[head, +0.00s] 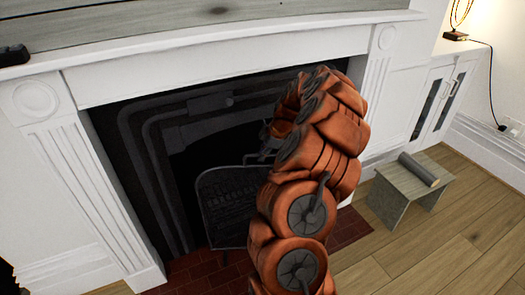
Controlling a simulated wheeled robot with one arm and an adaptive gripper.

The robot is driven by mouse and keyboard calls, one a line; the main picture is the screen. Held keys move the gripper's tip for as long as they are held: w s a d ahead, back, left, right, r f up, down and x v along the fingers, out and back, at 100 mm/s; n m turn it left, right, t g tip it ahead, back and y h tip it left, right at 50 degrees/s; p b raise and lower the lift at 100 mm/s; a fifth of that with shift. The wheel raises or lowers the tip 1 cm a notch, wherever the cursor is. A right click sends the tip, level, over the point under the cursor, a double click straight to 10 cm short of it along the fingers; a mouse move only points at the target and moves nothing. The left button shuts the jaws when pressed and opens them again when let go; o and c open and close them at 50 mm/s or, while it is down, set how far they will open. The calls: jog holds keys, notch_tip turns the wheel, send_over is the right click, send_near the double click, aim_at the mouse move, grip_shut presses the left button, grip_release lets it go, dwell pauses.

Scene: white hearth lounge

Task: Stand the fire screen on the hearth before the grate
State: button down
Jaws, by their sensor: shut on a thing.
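The fire screen (226,205) is a dark mesh panel with a slightly arched top, standing about upright in front of the black fireplace opening. My gripper (262,157) shows as a small dark grey part at the screen's upper right edge and is shut on it. My orange arm covers the screen's right side and most of the gripper. The screen's lower edge is over or on the red brick hearth (190,279); I cannot tell whether it touches. The grate is hidden in the dark opening behind the screen.
The white mantel (190,45) and its fluted pillars frame the fireplace. A low grey stool (397,200) with a dark roll (418,170) on it stands to the right on the wooden floor (450,250). Floor in front of the stool is clear. White cabinets (440,100) stand beyond.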

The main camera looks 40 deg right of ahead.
jog(key=shift+d+r, duration=0.1)
jog(key=c, duration=1.2)
grip_release()
jog(key=shift+r, duration=0.1)
